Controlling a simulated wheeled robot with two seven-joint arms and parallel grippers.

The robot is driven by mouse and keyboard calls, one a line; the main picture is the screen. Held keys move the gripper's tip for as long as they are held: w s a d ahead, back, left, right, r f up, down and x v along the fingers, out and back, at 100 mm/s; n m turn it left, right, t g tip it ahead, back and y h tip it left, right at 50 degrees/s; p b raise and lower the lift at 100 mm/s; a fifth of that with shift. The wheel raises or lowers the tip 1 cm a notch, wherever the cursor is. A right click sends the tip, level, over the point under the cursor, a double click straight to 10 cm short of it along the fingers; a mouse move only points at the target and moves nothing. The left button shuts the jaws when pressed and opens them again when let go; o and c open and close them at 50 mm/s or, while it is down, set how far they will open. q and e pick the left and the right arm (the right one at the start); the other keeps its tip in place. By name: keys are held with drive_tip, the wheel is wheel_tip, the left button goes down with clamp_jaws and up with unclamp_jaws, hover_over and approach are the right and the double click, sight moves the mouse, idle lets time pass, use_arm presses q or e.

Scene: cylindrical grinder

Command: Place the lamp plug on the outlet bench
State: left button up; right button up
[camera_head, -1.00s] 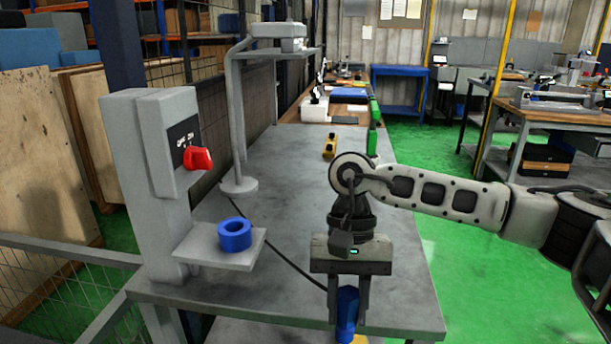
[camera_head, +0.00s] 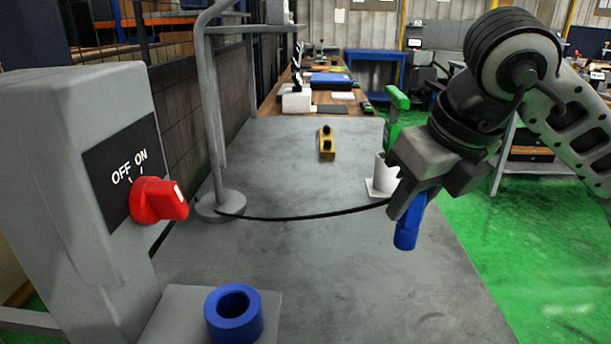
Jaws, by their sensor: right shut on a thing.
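The lamp plug (camera_head: 407,232) is a blue cylinder held in my right gripper (camera_head: 413,205), which is shut on it above the right side of the grey table. A black cord (camera_head: 310,216) runs from the lamp's round base (camera_head: 221,205) towards the plug. The outlet bench is the grey post (camera_head: 60,120) at the left, with a small shelf (camera_head: 180,315) bearing a blue ring socket (camera_head: 233,311). The plug is up and right of the socket, well apart from it. My left gripper is not in view.
A red knob (camera_head: 157,199) on an OFF/ON panel juts from the post above the shelf. The lamp's grey pole (camera_head: 208,110) stands behind it. A yellow object (camera_head: 326,143), a white holder (camera_head: 382,178) and a green object (camera_head: 394,110) stand farther back. The middle of the table is mostly clear.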

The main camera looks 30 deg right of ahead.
drive_tip(key=shift+w+d+r+m, duration=0.15)
drive_tip(key=shift+m, duration=0.25)
drive_tip(key=shift+w+d, duration=0.2)
drive_tip(key=shift+w, duration=0.05)
drive_tip(key=shift+w+d+f+b, duration=0.4)
drive_tip(key=shift+w+d+f, duration=0.85)
drive_tip(key=shift+w+f, duration=0.75)
drive_tip(key=shift+w+d+f+b, duration=0.35)
drive_tip(key=shift+w+d+f, duration=1.15)
drive_tip(key=shift+f, duration=0.8)
drive_tip(key=shift+w+d+f+b, duration=0.4)
drive_tip(key=shift+w+d+f, duration=0.65)
drive_tip(key=shift+w+f, duration=1.05)
drive_tip(key=shift+s+f, duration=0.1)
drive_tip(key=shift+f, duration=0.15)
drive_tip(key=o, duration=1)
drive_tip(key=shift+o, duration=0.2)
